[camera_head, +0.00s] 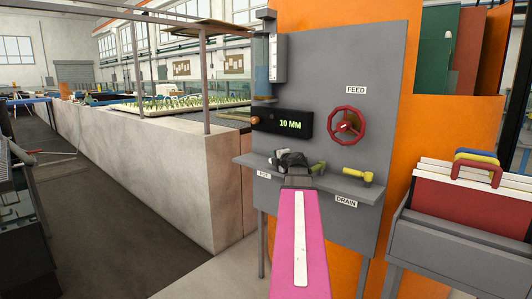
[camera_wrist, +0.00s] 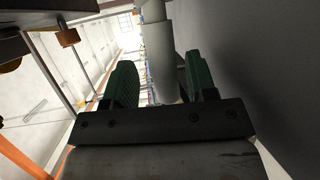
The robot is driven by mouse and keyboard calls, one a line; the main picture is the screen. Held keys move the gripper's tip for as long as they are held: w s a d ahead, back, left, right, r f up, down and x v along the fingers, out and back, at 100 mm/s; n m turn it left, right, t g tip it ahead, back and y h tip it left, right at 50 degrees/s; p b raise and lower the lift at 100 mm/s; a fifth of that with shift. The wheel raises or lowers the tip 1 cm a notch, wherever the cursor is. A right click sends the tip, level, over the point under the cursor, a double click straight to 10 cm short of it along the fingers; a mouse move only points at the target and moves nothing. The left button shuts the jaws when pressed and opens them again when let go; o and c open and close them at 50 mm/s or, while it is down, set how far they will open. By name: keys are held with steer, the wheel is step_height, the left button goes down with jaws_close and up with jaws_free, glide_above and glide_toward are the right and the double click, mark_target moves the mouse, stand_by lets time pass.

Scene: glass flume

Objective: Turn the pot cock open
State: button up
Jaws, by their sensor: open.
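In the head view the POT label (camera_head: 263,174) is at the left end of the grey shelf's front edge. My dark gripper (camera_head: 292,162) is above the shelf, just right of that label, at the end of my pink arm. It covers the part of the shelf behind it, so I cannot make out the pot cock clearly.
The grey panel (camera_head: 388,100) carries a 10 MM display (camera_head: 283,124) and a red FEED wheel (camera_head: 346,126). A yellow DRAIN lever (camera_head: 358,175) lies on the shelf to the right. A rack with red boards (camera_head: 465,205) stands at far right. The floor at left is open.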

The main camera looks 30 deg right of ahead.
steer(key=shift+r, duration=0.5)
steer(key=o, duration=0.5)
steer(key=r, duration=0.1)
steer(key=a+r, duration=0.1)
steer(key=r, duration=0.1)
steer(key=shift+a+r, duration=0.1)
steer(key=shift+r, duration=0.05)
steer(key=a+r, duration=0.2)
steer(key=a, duration=0.1)
steer(key=a+r, duration=0.2)
steer(key=a, duration=0.2)
steer(key=a+r, duration=0.2)
steer(key=a, duration=0.1)
steer(key=shift+s+a+r, duration=0.15)
steer(key=shift+s+a, duration=0.1)
steer(key=c, duration=0.5)
